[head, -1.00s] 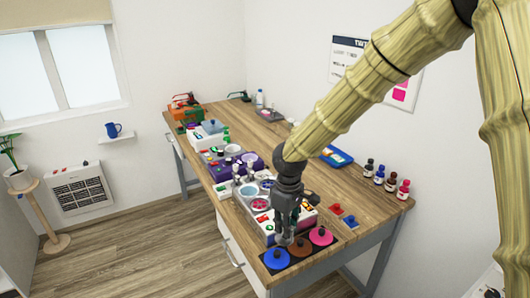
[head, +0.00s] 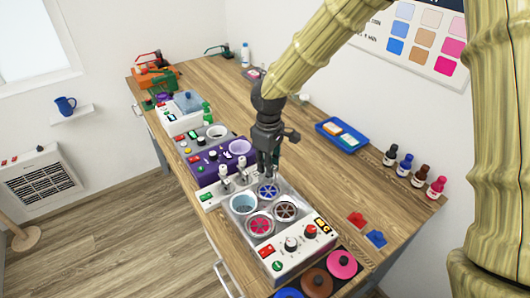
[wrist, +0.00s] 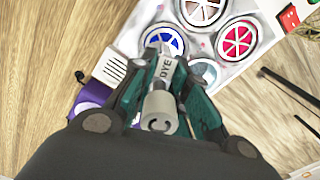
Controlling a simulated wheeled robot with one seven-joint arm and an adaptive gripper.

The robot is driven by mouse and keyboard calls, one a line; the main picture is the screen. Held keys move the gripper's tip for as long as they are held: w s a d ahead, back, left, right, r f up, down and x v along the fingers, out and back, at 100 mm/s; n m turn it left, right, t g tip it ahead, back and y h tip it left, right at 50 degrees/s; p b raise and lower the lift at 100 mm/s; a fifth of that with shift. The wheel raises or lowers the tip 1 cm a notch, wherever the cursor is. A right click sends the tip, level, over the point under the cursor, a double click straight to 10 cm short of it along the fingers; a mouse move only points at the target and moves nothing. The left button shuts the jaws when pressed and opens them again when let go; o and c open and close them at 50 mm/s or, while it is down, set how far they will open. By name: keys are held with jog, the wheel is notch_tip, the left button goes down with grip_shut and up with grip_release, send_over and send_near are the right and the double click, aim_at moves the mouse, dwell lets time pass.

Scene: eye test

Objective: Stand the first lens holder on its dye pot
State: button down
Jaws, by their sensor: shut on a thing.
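My gripper (head: 268,170) is over the far side of the dye bath, close to the blue dye pot (head: 268,190). In the wrist view, my gripper (wrist: 165,85) is shut on a pale grey lens holder (wrist: 158,108) with a round knob and a "DYE" label. Its lower end overlaps the near edge of the blue pot (wrist: 163,40); I cannot tell whether it touches. In the head view my fingers mostly hide the holder. The brown pot (head: 285,211), the red pot (head: 259,225) and a light-blue pot (head: 243,204) share the bath.
Two white upright pieces (head: 232,173) stand left of my gripper, beside a purple unit (head: 212,160). Blue, brown and pink lids (head: 342,263) lie at the front. Dye bottles (head: 421,174) and a blue tray (head: 342,134) stand right. Bare tabletop (head: 320,180) lies between.

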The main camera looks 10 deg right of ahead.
aim_at(269, 179)
jog(key=shift+s+b, duration=0.4)
jog(key=shift+s, duration=0.2)
jog(key=shift+s+f, duration=0.15)
jog(key=shift+f, duration=0.1)
jog(key=f+b, duration=0.1)
jog(key=w+f+b, duration=0.1)
jog(key=shift+w+f, duration=0.1)
jog(key=shift+f, duration=0.3)
jog(key=shift+s+f, duration=0.2)
jog(key=shift+s, duration=0.15)
jog(key=shift+w+f, duration=0.2)
jog(key=shift+f, duration=0.2)
jog(key=shift+s, duration=0.1)
jog(key=shift+r, duration=0.1)
jog(key=shift+f, duration=0.3)
